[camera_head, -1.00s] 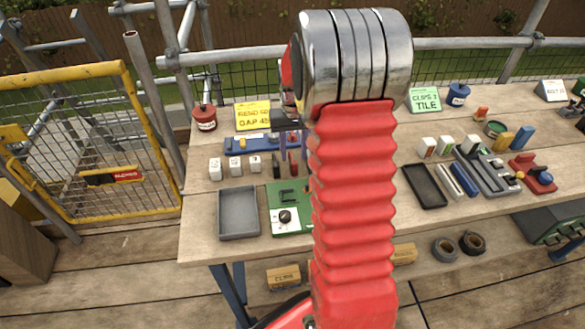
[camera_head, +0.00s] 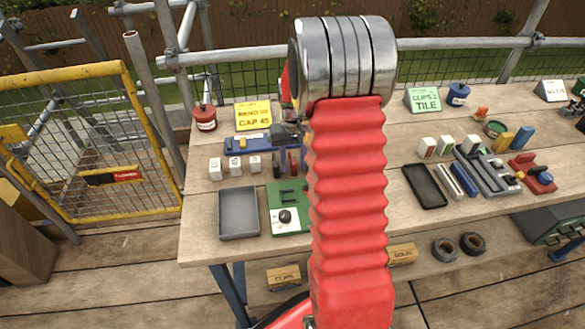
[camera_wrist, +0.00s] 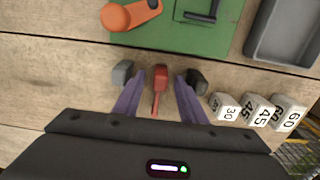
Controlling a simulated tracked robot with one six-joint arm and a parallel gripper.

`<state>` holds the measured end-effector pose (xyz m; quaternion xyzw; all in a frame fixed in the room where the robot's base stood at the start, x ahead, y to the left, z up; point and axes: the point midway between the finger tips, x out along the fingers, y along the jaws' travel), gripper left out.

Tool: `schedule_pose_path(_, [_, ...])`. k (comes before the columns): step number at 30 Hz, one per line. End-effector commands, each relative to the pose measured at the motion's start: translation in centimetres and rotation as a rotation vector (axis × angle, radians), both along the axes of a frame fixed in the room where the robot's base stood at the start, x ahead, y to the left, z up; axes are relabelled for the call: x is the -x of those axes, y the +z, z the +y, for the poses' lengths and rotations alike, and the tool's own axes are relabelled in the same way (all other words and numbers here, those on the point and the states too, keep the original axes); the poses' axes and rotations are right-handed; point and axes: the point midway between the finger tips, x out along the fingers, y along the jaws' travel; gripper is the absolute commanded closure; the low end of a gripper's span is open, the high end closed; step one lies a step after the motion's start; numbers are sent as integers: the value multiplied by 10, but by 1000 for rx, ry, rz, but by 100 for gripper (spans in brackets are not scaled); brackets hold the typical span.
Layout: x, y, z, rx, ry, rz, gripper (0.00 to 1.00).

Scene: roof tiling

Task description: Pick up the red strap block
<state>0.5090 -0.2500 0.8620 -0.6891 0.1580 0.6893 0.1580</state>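The red strap block (camera_wrist: 161,74) stands on the wooden bench in the middle of the wrist view, with a narrow red tail toward my gripper. In the head view it (camera_head: 292,163) shows as a small red shape left of my arm. My gripper (camera_wrist: 160,82) is open, its purple fingers either side of the red block with gaps between. I cannot tell how far above the bench the fingertips are. A grey block (camera_wrist: 122,73) is outside the left finger, and a black block (camera_wrist: 197,81) outside the right. My arm hides part of the bench in the head view.
A green board (camera_wrist: 190,25) with an orange part lies just beyond the blocks. A grey tray (camera_head: 238,213) and several white numbered blocks (camera_head: 234,165) are to the left. A blue rack (camera_head: 232,145) stands behind. Other parts fill the bench's right side.

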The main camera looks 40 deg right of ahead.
Motion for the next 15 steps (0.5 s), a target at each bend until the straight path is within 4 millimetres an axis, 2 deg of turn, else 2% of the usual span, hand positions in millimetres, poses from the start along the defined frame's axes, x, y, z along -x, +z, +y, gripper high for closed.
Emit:
schedule_pose_path(5, [0, 0, 0, 0, 0, 0, 62])
schedule_pose_path(15, [0, 0, 0, 0, 0, 0, 86])
